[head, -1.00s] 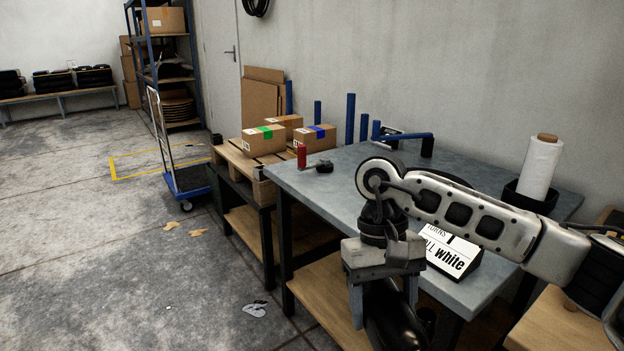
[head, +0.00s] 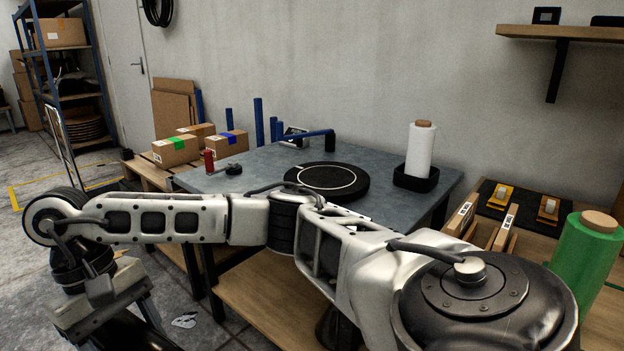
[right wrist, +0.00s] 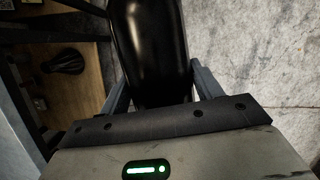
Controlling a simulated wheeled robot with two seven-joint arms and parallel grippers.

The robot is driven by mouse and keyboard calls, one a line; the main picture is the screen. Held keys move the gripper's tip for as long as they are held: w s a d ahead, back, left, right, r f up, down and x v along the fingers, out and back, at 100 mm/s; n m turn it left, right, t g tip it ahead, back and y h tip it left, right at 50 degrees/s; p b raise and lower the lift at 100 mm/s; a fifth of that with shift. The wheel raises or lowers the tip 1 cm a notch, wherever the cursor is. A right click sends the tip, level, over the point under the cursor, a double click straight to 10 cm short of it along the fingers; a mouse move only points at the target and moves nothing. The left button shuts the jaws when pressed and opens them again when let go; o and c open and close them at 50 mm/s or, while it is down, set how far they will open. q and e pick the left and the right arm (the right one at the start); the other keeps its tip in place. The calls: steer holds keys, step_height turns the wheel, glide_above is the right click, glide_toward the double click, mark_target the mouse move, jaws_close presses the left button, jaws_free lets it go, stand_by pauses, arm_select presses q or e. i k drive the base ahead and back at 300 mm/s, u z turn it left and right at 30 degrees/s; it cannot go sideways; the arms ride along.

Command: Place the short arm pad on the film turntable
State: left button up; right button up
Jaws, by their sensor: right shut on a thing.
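The film turntable (head: 345,191) is a black round disc with a pale ring on top, on the grey-topped table (head: 265,165) in the head view. My right gripper (head: 118,322) is at the lower left of that view, off the near left side of the table and well apart from the turntable. It is shut on the short arm pad (head: 133,335), a glossy black rounded piece. In the right wrist view the pad (right wrist: 150,45) sits between the two fingers (right wrist: 160,90), over the floor. The pad's far end is cut off. My left gripper is not in view.
A white film roll (head: 420,150) stands in a black holder behind the turntable, to the right. A blue arm (head: 305,134) rises at the table's back. A red cylinder (head: 209,161) stands at the left corner. A green roll (head: 582,260) stands on the right bench.

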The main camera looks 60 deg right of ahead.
mark_target(326, 177)
steer(key=z, duration=1.3)
